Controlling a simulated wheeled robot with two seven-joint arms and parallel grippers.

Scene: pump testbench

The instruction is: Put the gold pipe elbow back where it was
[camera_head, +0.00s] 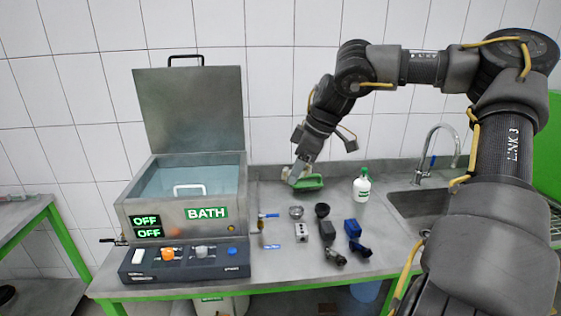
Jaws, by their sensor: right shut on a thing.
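My right gripper (294,175) reaches down to the back of the bench. It is at the left end of a small green tray (313,184), by the wall. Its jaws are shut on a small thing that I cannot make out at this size. I cannot pick out the gold pipe elbow for certain anywhere in view. A small brass-coloured fitting with a blue handle (262,221) stands on the bench right of the bath. My left gripper is not in view.
The bath (190,225) stands open at left, with a control box (185,262) before it. Several dark and blue pump parts (353,228) stand mid-bench. A white bottle (362,185) with a green cap and a sink (410,203) are at right.

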